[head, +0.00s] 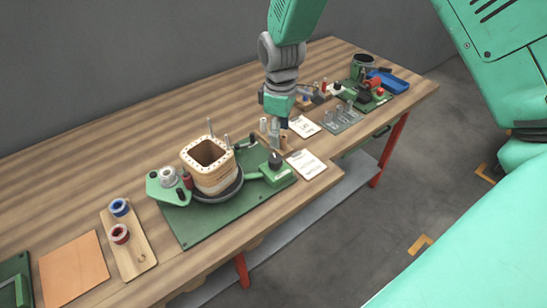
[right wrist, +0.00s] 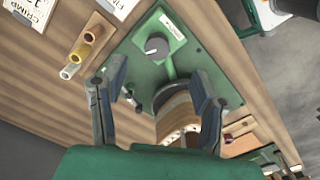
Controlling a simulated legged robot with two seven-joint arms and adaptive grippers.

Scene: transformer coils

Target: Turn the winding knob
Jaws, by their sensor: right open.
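The winding knob (head: 275,160) is a dark round knob on a green control box at the right end of the winder's green board (head: 200,232). It also shows in the right wrist view (right wrist: 157,46), with a light pointer mark on its top. My right gripper (head: 276,130) is open and empty, above the table just behind the knob and apart from it. In the right wrist view its two fingers (right wrist: 158,85) are spread, and the knob lies beyond their tips. My left gripper is not in view.
A wooden square coil former (head: 212,180) stands on the winder, with upright rods behind it. Small coloured cylinders (right wrist: 82,52) stand near my right gripper. White cards (head: 307,164) lie right of the knob. A spool tray (head: 140,262) lies left. The table behind the winder is clear.

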